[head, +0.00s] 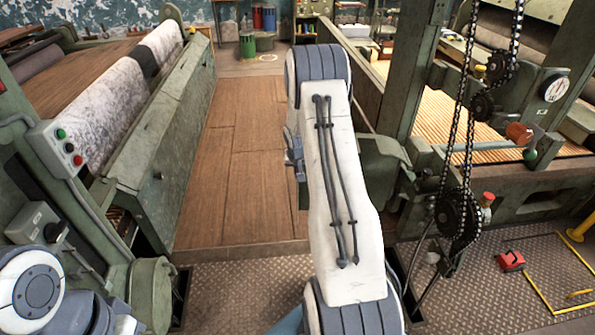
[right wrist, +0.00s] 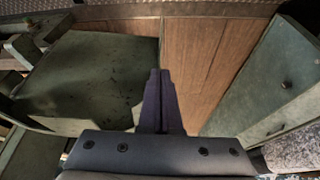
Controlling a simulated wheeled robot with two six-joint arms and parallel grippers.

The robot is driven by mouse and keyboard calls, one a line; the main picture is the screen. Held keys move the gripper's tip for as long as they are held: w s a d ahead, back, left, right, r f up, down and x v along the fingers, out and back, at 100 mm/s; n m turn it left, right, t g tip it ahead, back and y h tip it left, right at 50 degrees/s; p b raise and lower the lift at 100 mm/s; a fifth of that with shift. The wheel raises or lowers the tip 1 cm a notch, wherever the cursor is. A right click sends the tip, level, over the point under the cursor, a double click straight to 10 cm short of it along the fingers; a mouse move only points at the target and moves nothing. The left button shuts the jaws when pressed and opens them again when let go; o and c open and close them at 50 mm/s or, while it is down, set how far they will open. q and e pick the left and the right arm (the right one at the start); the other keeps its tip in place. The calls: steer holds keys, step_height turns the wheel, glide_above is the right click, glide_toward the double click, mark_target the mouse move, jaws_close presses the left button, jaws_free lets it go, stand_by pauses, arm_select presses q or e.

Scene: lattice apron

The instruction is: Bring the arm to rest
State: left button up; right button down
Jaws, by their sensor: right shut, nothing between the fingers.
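My right arm (head: 335,190) stands raised in the middle of the head view, its white link rising from the bottom edge to a grey joint. The arm beyond that joint is mostly hidden behind the link. My right gripper (right wrist: 159,76) shows in the right wrist view with its two dark fingers together and nothing between them. It is over the wooden floor, beside a green machine part. Of my left arm (head: 45,290) only white and grey joints show at the bottom left of the head view. My left gripper is out of view.
A green machine with a fabric roll (head: 105,115) stands on the left. A green loom frame (head: 405,90) with hanging chains (head: 457,110) stands close on the right. Wooden floor (head: 235,165) lies clear between them. A red box (head: 511,260) sits on the metal plate floor.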

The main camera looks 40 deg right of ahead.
steer(key=s+a+r+n+y+p, duration=0.15)
steer(key=a+r, duration=0.35)
steer(key=a, duration=0.5)
steer(key=s+a+r+n, duration=0.3)
steer(key=a+r, duration=0.3)
steer(key=a, duration=0.4)
steer(key=s+a+r+n+y, duration=0.15)
steer(key=a+r, duration=0.35)
steer(key=a, duration=0.5)
steer(key=s+a+r+n+g, duration=0.1)
steer(key=s+a+r+n, duration=0.1)
steer(key=s, duration=0.6)
steer(key=s+a+r+n+g+p, duration=0.1)
steer(key=s+a+r+n, duration=0.1)
steer(key=s+a+n, duration=0.2)
steer(key=s+a+r+n+g+p, duration=0.1)
steer(key=s+a+r+n, duration=0.1)
steer(key=s+a, duration=0.5)
steer(key=s+n, duration=0.1)
steer(key=s, duration=0.5)
steer(key=shift+s+a+r+y, duration=0.15)
steer(key=shift+a+y, duration=0.1)
steer(key=shift+y, duration=0.15)
